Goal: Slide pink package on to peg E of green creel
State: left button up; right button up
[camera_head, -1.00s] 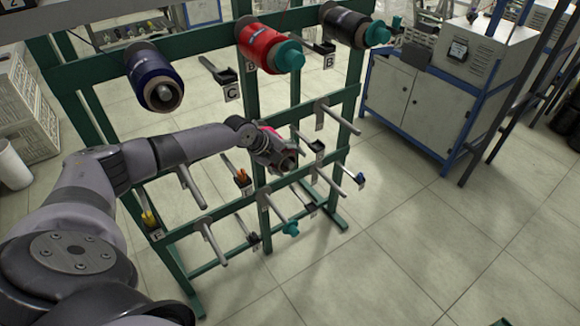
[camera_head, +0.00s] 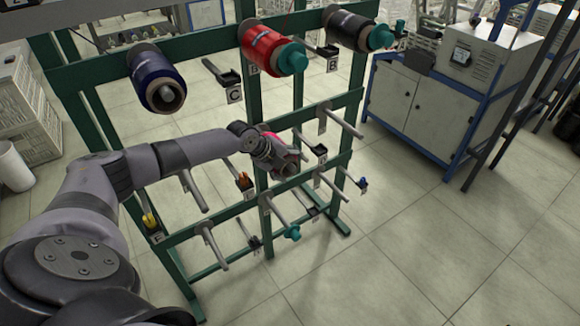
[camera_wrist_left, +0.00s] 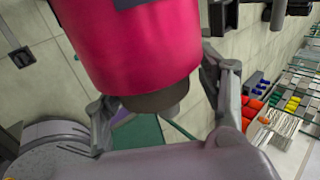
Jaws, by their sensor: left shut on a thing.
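The pink package (camera_wrist_left: 130,45) fills the upper middle of the left wrist view, with a dark core end below it. My left gripper (camera_head: 287,168) is shut on it, one finger on each side. In the head view only a thin pink part of the package (camera_head: 270,138) shows behind the gripper. The green creel (camera_head: 75,95) stands in front of me. The gripper and package are in front of its middle row, near the centre. I cannot read a letter E; the arm and package cover part of that area, so peg E is not identified. My right gripper is not in view.
Blue (camera_head: 155,78), red (camera_head: 265,50) and black (camera_head: 345,28) packages sit on the creel's top row. Bare pegs stick out nearby, including a right-hand one (camera_head: 343,122) and lower ones (camera_head: 213,245). A grey cabinet (camera_head: 415,95) stands right; floor in front is clear.

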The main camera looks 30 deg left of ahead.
pick_arm(q)
jog(key=shift+r, duration=0.1)
jog(key=o, duration=1.9)
jog(key=shift+c, duration=0.2)
jog(key=shift+o, duration=0.6)
jog(key=shift+s, duration=0.1)
